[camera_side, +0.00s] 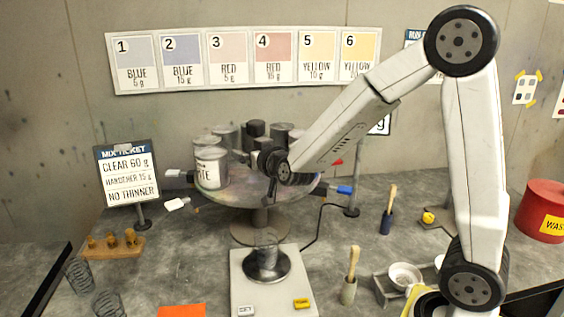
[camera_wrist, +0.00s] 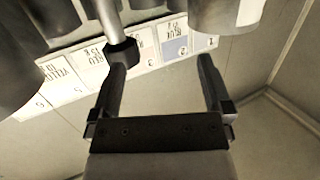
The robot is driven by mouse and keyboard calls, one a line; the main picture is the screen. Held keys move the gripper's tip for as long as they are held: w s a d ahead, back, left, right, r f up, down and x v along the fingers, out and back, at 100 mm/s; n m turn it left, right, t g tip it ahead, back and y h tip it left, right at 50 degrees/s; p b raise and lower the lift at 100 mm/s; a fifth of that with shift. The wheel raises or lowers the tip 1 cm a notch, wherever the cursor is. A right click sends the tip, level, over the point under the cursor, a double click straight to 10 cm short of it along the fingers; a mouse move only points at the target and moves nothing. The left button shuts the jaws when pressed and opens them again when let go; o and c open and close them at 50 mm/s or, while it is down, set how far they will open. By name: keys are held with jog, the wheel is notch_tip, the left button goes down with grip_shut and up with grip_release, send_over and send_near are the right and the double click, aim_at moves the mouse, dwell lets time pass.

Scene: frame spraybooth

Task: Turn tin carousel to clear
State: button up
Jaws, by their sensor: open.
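The tin carousel (camera_side: 238,198) is a round grey turntable on a short post in the side view. Several grey tins stand on it, one at its left front with a white label (camera_side: 211,172) ending in "TE". No label reading CLEAR can be made out on a tin. Small coloured tabs, one blue (camera_side: 345,190), stick out around the rim. My gripper (camera_wrist: 165,53) is open and empty in the wrist view. A metal rod with a black knob (camera_wrist: 122,52) stands close by its left finger; I cannot tell whether they touch. In the side view my wrist hides the carousel's middle.
A scale (camera_side: 243,262) with a cup stands in front of the carousel. The mix ticket (camera_side: 127,172) at left reads CLEAR 60 g. Numbered colour cards (camera_side: 243,59) hang on the wall. Brushes, a yellow tape roll and a red waste bin (camera_side: 543,212) are at right.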

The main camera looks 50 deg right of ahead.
aim_at(259, 127)
jog(key=d+r+h, duration=0.1)
jog(key=d+r+m+h, duration=0.1)
jog(key=d, duration=0.1)
jog(key=d+r+h, duration=0.1)
jog(key=d, duration=0.1)
jog(key=shift+s+d+m, duration=0.15)
jog(key=shift+m, duration=0.15)
jog(key=shift+x, duration=3.9)
grip_shut()
